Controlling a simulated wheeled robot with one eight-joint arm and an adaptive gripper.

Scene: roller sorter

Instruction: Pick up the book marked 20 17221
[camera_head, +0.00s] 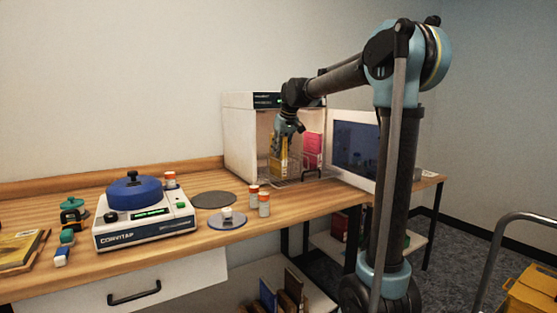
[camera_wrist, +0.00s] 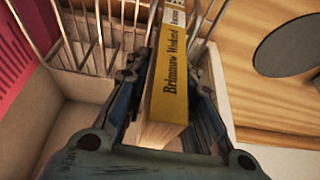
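A yellow book (camera_wrist: 170,85) with a white band on its spine stands between the fingers of my gripper (camera_wrist: 168,75) in the wrist view. Its spine reads something like "Brimmow Weekend"; the number 20 17221 is not readable. In the head view the yellow book (camera_head: 279,158) is inside the open white cabinet (camera_head: 245,140), with my gripper (camera_head: 283,140) over its upper part. The fingers lie close along both sides of the book; whether they press on it I cannot tell. A pink-red book (camera_head: 312,149) stands to its right, also seen in the wrist view (camera_wrist: 25,50).
A wire rack (camera_wrist: 85,45) stands beside the yellow book. Cabinet walls are close around my gripper. An open cabinet door with a dark window (camera_head: 355,150) is at the right. Orange-capped bottles (camera_head: 264,204), a grey disc (camera_head: 213,199) and a blue-topped device (camera_head: 140,225) are on the table.

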